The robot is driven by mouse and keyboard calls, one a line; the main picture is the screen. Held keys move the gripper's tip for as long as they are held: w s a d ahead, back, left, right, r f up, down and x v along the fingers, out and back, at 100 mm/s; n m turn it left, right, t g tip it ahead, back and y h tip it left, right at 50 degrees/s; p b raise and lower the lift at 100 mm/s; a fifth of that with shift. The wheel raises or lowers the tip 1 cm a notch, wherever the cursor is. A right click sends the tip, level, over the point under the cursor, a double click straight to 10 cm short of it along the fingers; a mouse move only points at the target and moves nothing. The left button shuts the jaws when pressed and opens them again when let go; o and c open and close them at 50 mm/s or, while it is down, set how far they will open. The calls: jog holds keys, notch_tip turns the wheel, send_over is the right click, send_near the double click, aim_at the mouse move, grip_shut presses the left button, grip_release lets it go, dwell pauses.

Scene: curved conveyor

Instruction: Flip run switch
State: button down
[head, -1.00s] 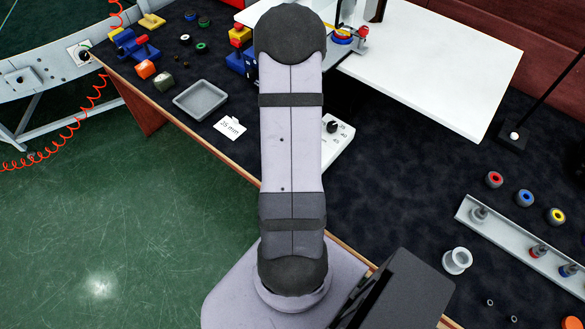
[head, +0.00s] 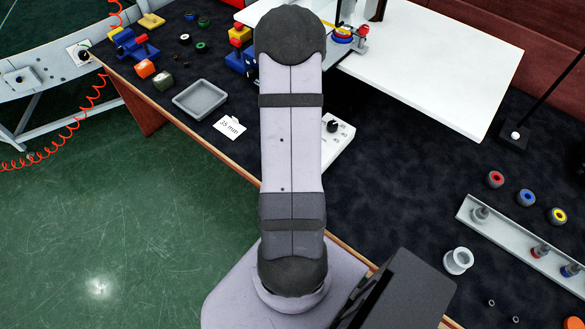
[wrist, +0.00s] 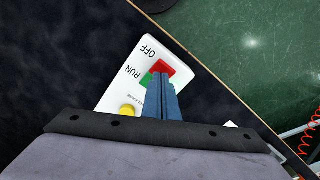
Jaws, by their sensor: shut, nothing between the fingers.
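The run switch (wrist: 163,72) is a rocker, red on one part and green on the other, on a white panel (wrist: 118,92) in the wrist view. The panel reads OFF beside the red part and RUN beside the green part, and carries a yellow button (wrist: 127,110). My gripper (wrist: 162,80) is shut and empty, with its blue fingertips over the rocker and hiding part of it. I cannot tell whether they touch it. In the head view my arm hides the gripper and the switch.
A white dial box (head: 337,140) shows just right of my arm. A grey tray (head: 200,100) and a "35 mm" card (head: 229,128) lie to its left. A white board (head: 440,70) is at the back right. Dark table surface (head: 400,170) is clear right of the dial box.

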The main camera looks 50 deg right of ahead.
jog(key=shift+f+b, duration=0.7)
jog(key=shift+f, duration=0.35)
dwell(0.5)
jog(key=shift+r, duration=0.15)
notch_tip(320, 180, up, 7)
jog(key=p, duration=0.6)
dwell(0.7)
